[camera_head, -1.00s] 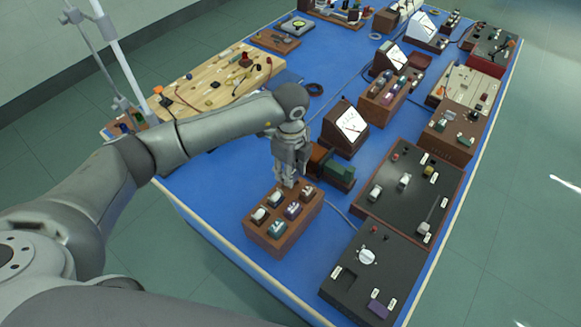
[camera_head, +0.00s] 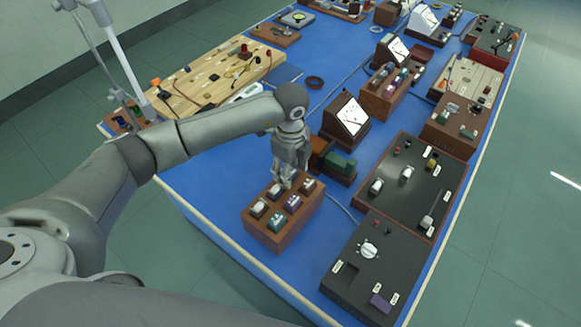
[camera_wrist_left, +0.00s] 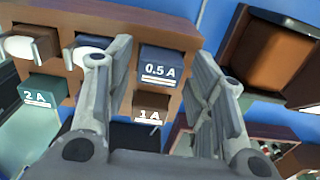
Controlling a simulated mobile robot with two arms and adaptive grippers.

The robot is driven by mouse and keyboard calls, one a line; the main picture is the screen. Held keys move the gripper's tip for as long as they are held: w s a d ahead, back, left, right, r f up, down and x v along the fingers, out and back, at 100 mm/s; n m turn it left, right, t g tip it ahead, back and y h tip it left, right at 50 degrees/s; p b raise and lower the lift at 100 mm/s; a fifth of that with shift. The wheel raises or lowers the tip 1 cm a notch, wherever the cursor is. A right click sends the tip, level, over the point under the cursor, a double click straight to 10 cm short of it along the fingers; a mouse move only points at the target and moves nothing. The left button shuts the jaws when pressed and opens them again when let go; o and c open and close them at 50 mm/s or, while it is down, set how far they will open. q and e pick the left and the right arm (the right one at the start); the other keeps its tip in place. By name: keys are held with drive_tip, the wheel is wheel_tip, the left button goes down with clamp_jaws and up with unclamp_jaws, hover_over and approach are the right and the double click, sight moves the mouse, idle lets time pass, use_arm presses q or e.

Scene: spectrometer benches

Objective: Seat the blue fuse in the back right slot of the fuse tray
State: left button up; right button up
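The brown fuse tray (camera_head: 268,238) stands near the front edge of the blue bench and holds several fuses in two rows. My left gripper (camera_head: 285,184) is over the tray's back part, pointing down. In the left wrist view, the blue fuse (camera_wrist_left: 160,65), marked 0.5 A, is in the tray's far row at the right end, between the two fingers of my left gripper (camera_wrist_left: 160,75). A gap shows on each side of it, so the fingers are open. Its lower part is hidden, so how deep it sits cannot be seen. My right gripper is out of view.
In the tray are also a green 2 A fuse (camera_wrist_left: 40,92) and a brown 1 A fuse (camera_wrist_left: 150,106). A brown block with a green part (camera_head: 338,163) stands close behind the gripper. Black panels (camera_head: 365,270) lie to the right. Blue bench is bare left of the tray.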

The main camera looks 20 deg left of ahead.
use_arm(q)
drive_tip(key=shift+o, duration=0.3)
wheel_tip(320, 180, up, 12)
idle(0.5)
idle(0.4)
